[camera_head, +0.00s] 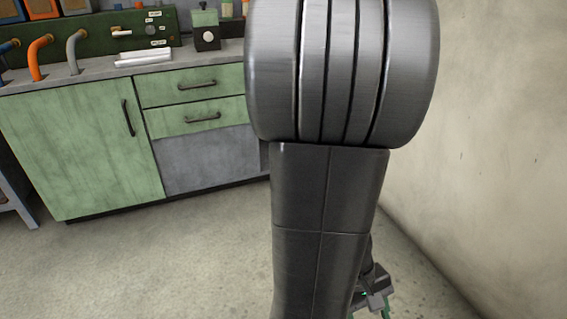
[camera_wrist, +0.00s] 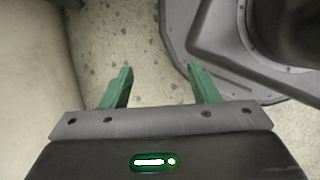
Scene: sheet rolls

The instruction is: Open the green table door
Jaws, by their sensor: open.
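The green table door (camera_head: 83,153) is shut, at the left of the green table in the head view. Its dark vertical handle (camera_head: 128,118) is near the door's right edge. My gripper (camera_wrist: 160,80) is open and empty in the wrist view, its two green fingers apart and pointing over the speckled floor. In the head view it shows only partly at the bottom, far from the door, with my arm in front. The door is not in the wrist view.
Two green drawers (camera_head: 197,103) sit right of the door, above a grey panel (camera_head: 210,158). The grey worktop (camera_head: 115,70) holds white rolls (camera_head: 144,57), pipes and a small green box (camera_head: 205,30). A bare wall (camera_head: 480,130) stands at right. The floor before the door is clear.

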